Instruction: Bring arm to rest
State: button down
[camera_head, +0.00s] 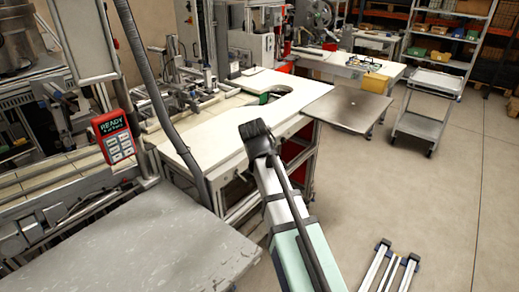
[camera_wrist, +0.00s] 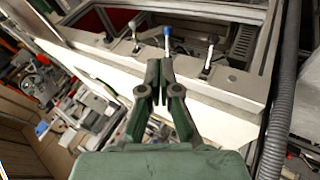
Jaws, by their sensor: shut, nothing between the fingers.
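My arm (camera_head: 283,212) reaches up from the bottom of the head view, silver and pale green with a black end, in front of the white workbench (camera_head: 225,128). The gripper fingers cannot be made out clearly there. In the wrist view my gripper (camera_wrist: 158,66) is dark green, with its two fingers together and nothing between them. Beyond the fingertips is a light metal frame edge with a blue-tipped lever (camera_wrist: 168,34). Whether the fingers touch anything there I cannot tell, but they look apart from it.
A grey hose (camera_head: 155,95) hangs left of the arm, beside a red READY control box (camera_head: 112,136). A grey metal table (camera_head: 135,245) stands at the lower left. A grey trolley (camera_head: 425,108) is at the right. The floor between is mostly clear.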

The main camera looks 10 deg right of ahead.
jog(key=s+d+f+m+g+y, duration=0.15)
jog(key=s+f, duration=0.35)
jog(key=f, duration=0.5)
jog(key=s+a+f+m+g, duration=0.1)
jog(key=s+f+m+g, duration=0.1)
jog(key=s+f, duration=0.5)
jog(key=s+d+f+m+g+y, duration=0.15)
jog(key=s+f, duration=0.25)
jog(key=f, duration=0.8)
jog(key=s+f+g, duration=0.3)
jog(key=s+f, duration=0.5)
jog(key=s, duration=0.4)
jog(key=s+f+m+g, duration=0.1)
jog(key=s+f+g, duration=0.1)
jog(key=s+f, duration=0.6)
jog(key=s+f+m+g, duration=0.1)
jog(key=s+f+g, duration=0.2)
jog(key=s+f, duration=0.6)
jog(key=s, duration=0.7)
jog(key=shift+a+g, duration=0.3)
jog(key=shift+a, duration=0.05)
